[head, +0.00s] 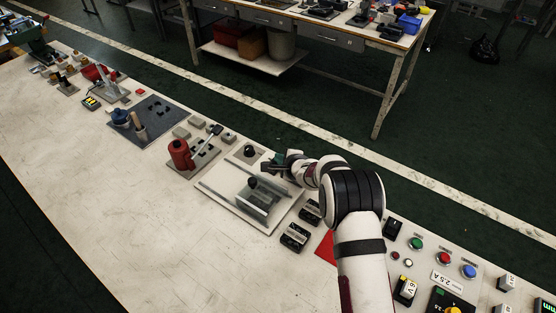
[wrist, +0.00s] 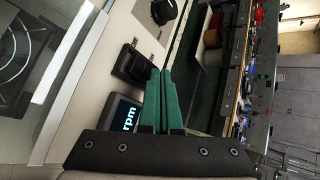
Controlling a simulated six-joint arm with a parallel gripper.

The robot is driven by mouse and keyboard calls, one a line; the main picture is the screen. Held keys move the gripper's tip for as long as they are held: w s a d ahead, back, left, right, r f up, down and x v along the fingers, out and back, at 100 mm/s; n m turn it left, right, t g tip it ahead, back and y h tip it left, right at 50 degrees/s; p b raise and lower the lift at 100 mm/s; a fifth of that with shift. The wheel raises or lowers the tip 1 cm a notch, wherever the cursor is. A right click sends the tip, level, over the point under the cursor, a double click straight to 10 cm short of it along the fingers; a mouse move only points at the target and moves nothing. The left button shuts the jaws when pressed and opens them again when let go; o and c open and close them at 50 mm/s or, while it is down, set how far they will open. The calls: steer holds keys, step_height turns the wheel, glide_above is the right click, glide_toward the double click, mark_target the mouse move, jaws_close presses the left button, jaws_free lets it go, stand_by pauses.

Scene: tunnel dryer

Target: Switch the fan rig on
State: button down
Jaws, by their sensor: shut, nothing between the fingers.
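The fan rig (head: 222,201) is a pale board on the bench with a clear-sided tunnel. In the wrist view its round dark fan grille (wrist: 12,72) shows at the left edge. A black rocker switch (wrist: 131,62) sits on the board, between a black knob (wrist: 163,11) and a display marked "rpm" (wrist: 122,113). The knob also shows in the head view (head: 249,151). My gripper (wrist: 161,72), with green fingers, is shut and empty. Its tips appear just beside the switch; I cannot tell whether they touch it. The switch's position is unclear. In the head view my gripper (head: 271,164) is over the rig's far right side.
A red cylinder on a stand (head: 180,155) is left of the rig. Two black meters (head: 294,237) stand close to its right. Green, red and blue buttons (head: 443,258) lie farther right. The bench's near left area is clear.

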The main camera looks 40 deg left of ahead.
steer(key=shift+s+r, duration=0.25)
steer(key=shift+r, duration=0.5)
steer(key=shift+s+r, duration=0.25)
steer(key=shift+r, duration=0.55)
steer(key=shift+s+r, duration=0.3)
steer(key=shift+r, duration=0.45)
steer(key=shift+s+r, duration=0.25)
steer(key=shift+r, duration=0.55)
